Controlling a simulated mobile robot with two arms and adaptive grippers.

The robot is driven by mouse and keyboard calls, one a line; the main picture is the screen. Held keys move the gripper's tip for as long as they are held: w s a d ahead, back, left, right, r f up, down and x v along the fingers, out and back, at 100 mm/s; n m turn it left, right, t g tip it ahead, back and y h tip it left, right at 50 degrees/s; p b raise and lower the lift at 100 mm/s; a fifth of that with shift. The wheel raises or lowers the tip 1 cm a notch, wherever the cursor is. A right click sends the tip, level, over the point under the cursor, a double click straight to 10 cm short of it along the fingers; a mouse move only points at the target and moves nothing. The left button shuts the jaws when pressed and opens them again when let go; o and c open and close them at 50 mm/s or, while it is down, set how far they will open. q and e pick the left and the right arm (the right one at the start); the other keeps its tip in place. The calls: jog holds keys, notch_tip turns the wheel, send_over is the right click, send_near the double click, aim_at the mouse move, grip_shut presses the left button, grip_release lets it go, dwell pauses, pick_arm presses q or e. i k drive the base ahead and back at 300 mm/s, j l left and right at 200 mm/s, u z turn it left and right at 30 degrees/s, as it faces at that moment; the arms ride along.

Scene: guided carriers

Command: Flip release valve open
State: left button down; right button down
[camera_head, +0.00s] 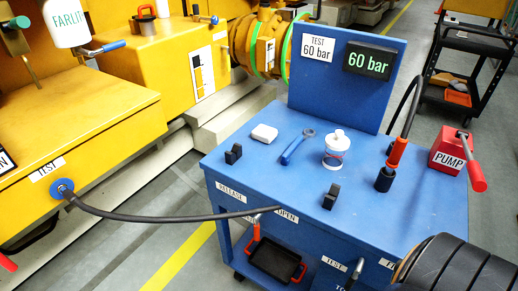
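The blue test cart (250,178) stands in the middle, with RELEASE (230,192) and OPEN (287,215) labels along its front edge. Neither gripper is in view. A dark ribbed part, possibly mine, fills the lower right corner.
The hose runs to the TEST port (62,188) on the yellow machine (80,120). A dark tray with red handles (275,262) sits below.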

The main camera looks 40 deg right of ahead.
aim_at(257, 225)
jog(key=z, duration=1.05)
